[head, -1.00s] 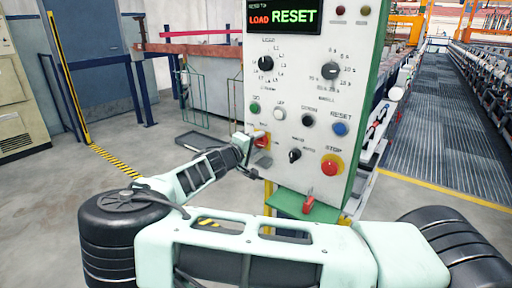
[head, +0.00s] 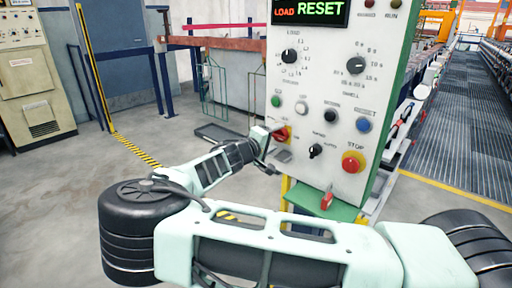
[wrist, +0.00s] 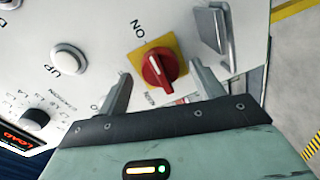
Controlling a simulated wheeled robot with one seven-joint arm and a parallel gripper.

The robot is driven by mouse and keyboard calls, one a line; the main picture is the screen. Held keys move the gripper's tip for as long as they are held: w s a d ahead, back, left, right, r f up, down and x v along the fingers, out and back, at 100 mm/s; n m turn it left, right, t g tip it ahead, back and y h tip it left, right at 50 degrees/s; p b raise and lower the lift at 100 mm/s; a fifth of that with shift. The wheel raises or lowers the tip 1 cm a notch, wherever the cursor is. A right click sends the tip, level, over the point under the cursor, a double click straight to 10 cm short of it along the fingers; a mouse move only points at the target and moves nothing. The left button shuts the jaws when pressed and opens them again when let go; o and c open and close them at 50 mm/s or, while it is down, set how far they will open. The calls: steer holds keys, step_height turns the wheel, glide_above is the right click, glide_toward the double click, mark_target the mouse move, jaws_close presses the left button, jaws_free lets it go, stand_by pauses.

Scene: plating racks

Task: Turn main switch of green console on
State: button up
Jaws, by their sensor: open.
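The green console (head: 318,90) has a white front panel and green side and base, and stands ahead of my arm. Its main switch is a red rotary knob on a yellow plate (wrist: 160,70), with "ON" printed beside it, upside down in the wrist view. My gripper (wrist: 160,74) is open, one finger on either side of the knob. I cannot tell whether either finger touches it. The knob's handle lies slightly slanted in the wrist view, pointing away from "ON".
Around the switch are a green button (head: 276,101), a white UP button (head: 301,107), a small black selector (head: 316,151) and a red STOP button (head: 353,162). A metal latch (wrist: 213,28) juts out close to the right finger. The display (head: 310,11) reads LOAD RESET.

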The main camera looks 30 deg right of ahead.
steer(key=b+v, duration=0.1)
steer(key=v, duration=1.5)
steer(key=shift+b, duration=0.3)
steer(key=shift+s+a+f, duration=0.1)
steer(key=shift+a, duration=0.05)
steer(key=s+d+f+g+y+p, duration=0.1)
steer(key=s+d+f+g+y, duration=0.35)
steer(key=s+f, duration=0.3)
steer(key=s+a+f+g+y+p, duration=0.2)
steer(key=s+a+f+g+y, duration=0.1)
steer(key=s+a+y, duration=0.4)
steer(key=s+a+r+n+t+y+p, duration=0.1)
steer(key=s+a+r+n+y, duration=0.1)
steer(key=s+a+r, duration=0.3)
steer(key=s+a+r+n+y+p, duration=0.1)
steer(key=s+a+r+n+y, duration=0.2)
steer(key=s+r, duration=0.8)
steer(key=shift+s+a+n+t, duration=0.35)
steer(key=shift+s+a+n, duration=0.15)
steer(key=shift+s+a, duration=0.6)
